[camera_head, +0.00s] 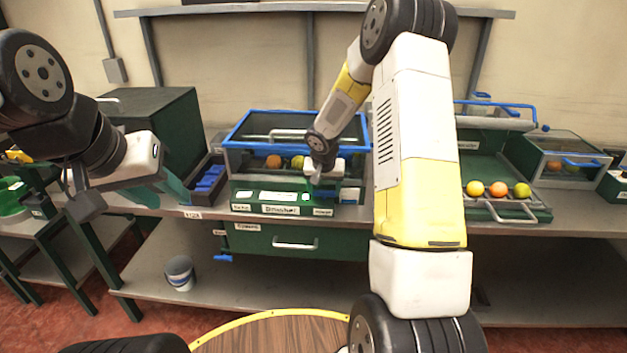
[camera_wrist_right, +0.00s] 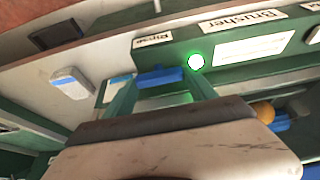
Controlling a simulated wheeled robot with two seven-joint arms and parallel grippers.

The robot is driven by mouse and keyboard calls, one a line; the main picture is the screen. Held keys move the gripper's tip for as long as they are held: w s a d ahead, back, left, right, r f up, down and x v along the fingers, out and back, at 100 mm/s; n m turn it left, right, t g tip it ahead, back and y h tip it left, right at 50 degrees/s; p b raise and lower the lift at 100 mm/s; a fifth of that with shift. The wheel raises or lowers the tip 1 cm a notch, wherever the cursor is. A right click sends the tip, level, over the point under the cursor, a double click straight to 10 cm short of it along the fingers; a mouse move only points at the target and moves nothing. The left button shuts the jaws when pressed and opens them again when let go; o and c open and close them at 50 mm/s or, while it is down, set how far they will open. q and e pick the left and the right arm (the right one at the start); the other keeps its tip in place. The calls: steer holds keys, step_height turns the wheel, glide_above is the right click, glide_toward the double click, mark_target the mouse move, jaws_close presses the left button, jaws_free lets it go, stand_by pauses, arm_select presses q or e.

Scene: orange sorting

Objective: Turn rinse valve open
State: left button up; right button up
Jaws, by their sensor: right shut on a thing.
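The brusher machine (camera_head: 270,196) stands on the middle of the bench. Its front carries a "Brusher" label and a "Rinse" label (camera_wrist_right: 153,37). The rinse valve (camera_wrist_right: 158,77) is a blue handle below that label in the right wrist view, beside a glowing green light (camera_wrist_right: 196,62). My right gripper (camera_head: 322,182) is at the right part of the machine's front. In the right wrist view its green fingers (camera_wrist_right: 160,90) are on either side of the blue handle, shut on it. My left gripper (camera_head: 163,192) is over the left bench area, empty, its teal fingers apart.
Oranges (camera_head: 274,161) are inside the blue-rimmed machine. A tray with several fruits (camera_head: 498,189) is on the right. A dark bin with blue pieces (camera_head: 207,180) stands left of the machine. A drawer with a handle (camera_head: 295,244) is below. A bucket (camera_head: 180,273) sits on the lower shelf.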

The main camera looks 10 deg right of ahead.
steer(key=shift+d+n+y, duration=0.15)
steer(key=shift+n+y, duration=0.75)
steer(key=shift+n, duration=1.3)
steer(key=o, duration=1.4)
steer(key=shift+c, duration=0.2)
